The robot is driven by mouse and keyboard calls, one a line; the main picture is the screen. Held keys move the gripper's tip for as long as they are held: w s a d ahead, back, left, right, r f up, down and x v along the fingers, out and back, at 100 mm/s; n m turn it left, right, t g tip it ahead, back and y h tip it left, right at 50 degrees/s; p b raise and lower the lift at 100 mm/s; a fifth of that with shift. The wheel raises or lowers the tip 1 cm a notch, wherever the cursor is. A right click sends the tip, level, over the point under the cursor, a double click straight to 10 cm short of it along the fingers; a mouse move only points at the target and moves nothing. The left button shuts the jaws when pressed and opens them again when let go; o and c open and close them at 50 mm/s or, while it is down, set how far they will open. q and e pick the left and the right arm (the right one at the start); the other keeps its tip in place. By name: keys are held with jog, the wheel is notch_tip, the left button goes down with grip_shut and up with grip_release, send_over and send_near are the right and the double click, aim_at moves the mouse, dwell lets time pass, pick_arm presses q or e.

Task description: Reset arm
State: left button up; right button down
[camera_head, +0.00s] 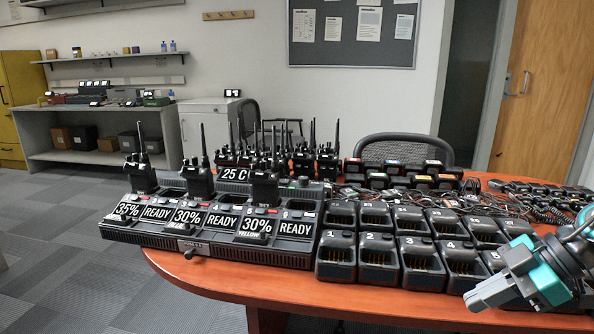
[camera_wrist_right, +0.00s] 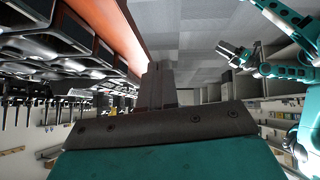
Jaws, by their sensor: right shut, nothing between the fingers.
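My right gripper (camera_head: 488,293) comes in from the right in the head view, over the front right edge of the table, close to the front row of chargers. In the right wrist view its fingers (camera_wrist_right: 160,85) are together with nothing between them. My left arm is out of the head view. A teal arm, my left, shows at the right of the right wrist view, with its gripper (camera_wrist_right: 236,55) away from the table; it is too small to tell its jaws.
The wooden table (camera_head: 215,280) holds a multi-bay charger (camera_head: 205,238) with several upright radios, numbered single chargers (camera_head: 336,262), and more radios and cables behind. A chair (camera_head: 405,140) stands behind it. Grey floor at the left is clear.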

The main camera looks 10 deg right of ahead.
jog(key=s+a+f+m+t+h, duration=0.1)
jog(key=s+a+f+m+t, duration=0.1)
jog(key=f+m+t, duration=0.45)
jog(key=s+a+f+m+t+h, duration=0.15)
jog(key=f+t, duration=0.25)
jog(key=f, duration=0.5)
jog(key=s+a+f+m+g+h, duration=0.1)
jog(key=s+a+f+m+g, duration=0.2)
jog(key=a, duration=0.5)
jog(key=s+a+f+m+h, duration=0.1)
jog(key=s+a+f+m, duration=0.15)
jog(key=a+f, duration=0.4)
pick_arm(q)
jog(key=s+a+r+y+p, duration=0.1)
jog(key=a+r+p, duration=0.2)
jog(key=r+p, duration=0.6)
jog(key=p, duration=0.5)
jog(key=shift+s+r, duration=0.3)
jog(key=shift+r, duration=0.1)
pick_arm(e)
notch_tip(320, 180, up, 12)
jog(key=s+d+h, duration=0.1)
jog(key=d, duration=0.1)
jog(key=shift+s+f+n, duration=0.2)
jog(key=shift+s+n, duration=0.15)
jog(key=shift+s, duration=0.05)
